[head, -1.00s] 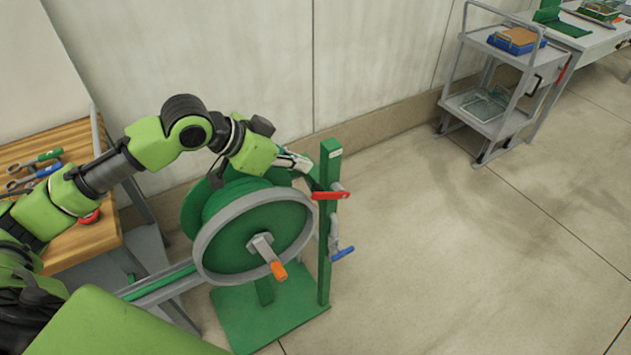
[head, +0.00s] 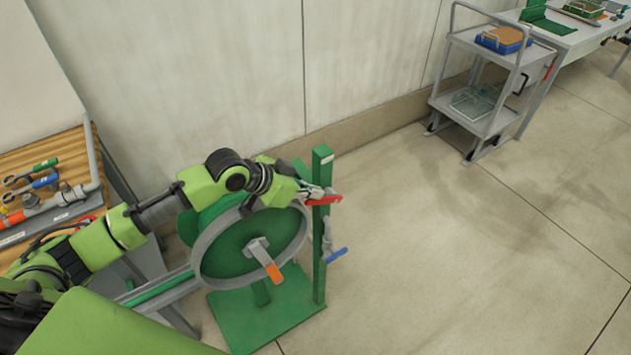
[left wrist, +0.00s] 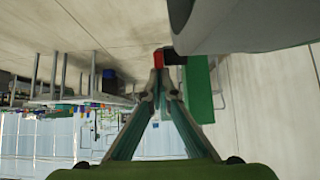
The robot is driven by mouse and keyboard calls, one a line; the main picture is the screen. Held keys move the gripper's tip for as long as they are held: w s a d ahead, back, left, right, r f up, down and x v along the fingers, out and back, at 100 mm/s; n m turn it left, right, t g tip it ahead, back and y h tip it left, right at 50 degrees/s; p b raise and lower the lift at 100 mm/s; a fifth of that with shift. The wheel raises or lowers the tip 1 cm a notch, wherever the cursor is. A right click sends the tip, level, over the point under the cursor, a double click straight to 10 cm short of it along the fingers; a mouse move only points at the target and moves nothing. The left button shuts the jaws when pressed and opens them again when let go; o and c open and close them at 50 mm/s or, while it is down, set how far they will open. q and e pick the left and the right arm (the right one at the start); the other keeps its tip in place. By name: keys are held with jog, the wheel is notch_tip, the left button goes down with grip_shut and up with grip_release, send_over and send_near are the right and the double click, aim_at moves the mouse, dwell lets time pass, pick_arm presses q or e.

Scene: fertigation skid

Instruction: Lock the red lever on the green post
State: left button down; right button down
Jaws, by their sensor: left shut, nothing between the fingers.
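The green post (head: 321,240) stands upright on a green base plate, beside a reel. The red lever (head: 327,200) is near its top and lies roughly level across it. My left gripper (head: 322,191) is shut and empty, with its tips at the red lever; whether they touch it I cannot tell. In the left wrist view the shut fingertips (left wrist: 163,78) are just below a small red end of the lever (left wrist: 174,57), with the green post (left wrist: 198,88) to the right. The lever's pivot is partly hidden by the gripper. My right gripper is not in view.
A blue lever (head: 337,255) sits lower on the post. The reel's grey rim (head: 198,265) and orange crank handle (head: 274,273) are left of the post. A wooden bench (head: 70,165) with tools is at left, a grey cart (head: 489,125) at back right. Floor right of the post is clear.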

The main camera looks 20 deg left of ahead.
pick_arm(q)
jog(key=shift+f, duration=0.1)
jog(key=shift+s+a+f+p, duration=0.35)
jog(key=shift+s+f, duration=0.15)
jog(key=shift+f, duration=0.3)
jog(key=shift+s+a+f+p, duration=0.2)
jog(key=shift+s+a+f, duration=0.2)
jog(key=shift+f, duration=0.4)
jog(key=shift+d, duration=0.1)
notch_tip(320, 180, up, 5)
jog(key=p, duration=0.5)
jog(key=shift+w, duration=0.1)
jog(key=shift+s+a+f+b, duration=0.5)
jog(key=shift+s+a+b, duration=0.25)
jog(key=shift+s+b, duration=0.15)
jog(key=b, duration=0.2)
send_near(306, 203)
jog(key=shift+s+a+f, duration=0.25)
jog(key=shift+s+a, duration=0.15)
jog(key=shift+s, duration=0.05)
jog(key=shift+s+a+f, duration=0.25)
jog(key=shift+s+a, duration=0.15)
jog(key=shift+s, duration=0.1)
